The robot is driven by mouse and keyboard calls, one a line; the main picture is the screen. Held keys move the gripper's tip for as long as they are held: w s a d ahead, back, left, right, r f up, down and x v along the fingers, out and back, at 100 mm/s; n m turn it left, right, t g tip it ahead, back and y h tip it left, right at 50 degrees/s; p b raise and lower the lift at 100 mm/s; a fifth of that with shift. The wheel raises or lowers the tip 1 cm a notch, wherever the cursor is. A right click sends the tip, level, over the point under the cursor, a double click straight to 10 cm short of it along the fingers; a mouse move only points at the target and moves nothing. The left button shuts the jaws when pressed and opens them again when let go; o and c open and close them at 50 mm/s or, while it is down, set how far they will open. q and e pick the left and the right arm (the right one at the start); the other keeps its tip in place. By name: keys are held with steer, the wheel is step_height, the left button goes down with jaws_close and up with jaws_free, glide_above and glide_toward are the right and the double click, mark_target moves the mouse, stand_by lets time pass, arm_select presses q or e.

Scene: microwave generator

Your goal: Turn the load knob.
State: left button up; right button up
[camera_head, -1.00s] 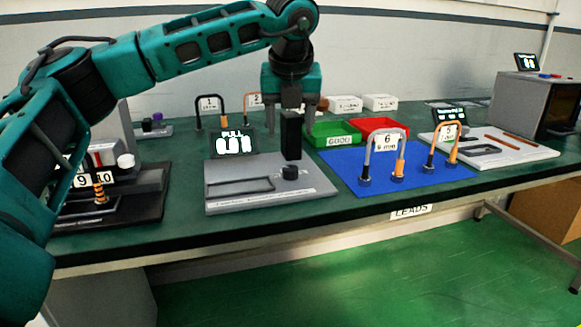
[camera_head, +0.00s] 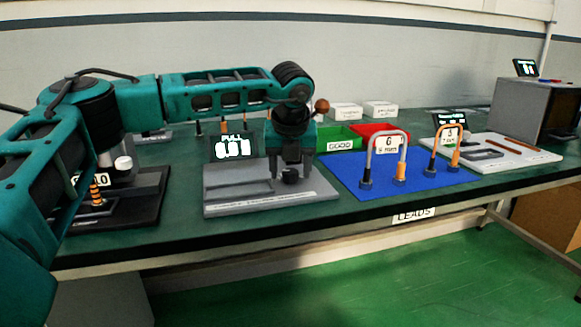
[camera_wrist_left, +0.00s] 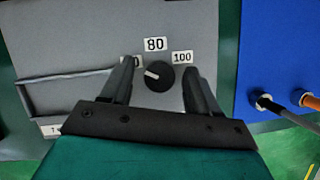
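The load knob (camera_head: 290,176) is a small black round knob on the grey fixture plate (camera_head: 240,205). In the left wrist view the knob (camera_wrist_left: 158,76) has a white pointer mark aimed to the left, toward a partly hidden label. Labels 80 (camera_wrist_left: 154,44) and 100 (camera_wrist_left: 182,58) stand above it. My left gripper (camera_head: 292,174) points down over the knob. In the wrist view its fingers (camera_wrist_left: 158,80) are open, one on each side of the knob, with gaps between. The display (camera_head: 233,147) behind the plate reads PULL with digits. My right gripper is not in view.
A blue mat (camera_head: 400,185) with orange and black leads lies to the right. Green (camera_head: 335,140) and red (camera_head: 378,130) bins stand behind it. A black fixture (camera_head: 140,205) is at the left. A handle frame (camera_wrist_left: 65,92) lies beside the knob.

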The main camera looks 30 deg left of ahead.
arm_select(q)
steer(key=c, duration=1)
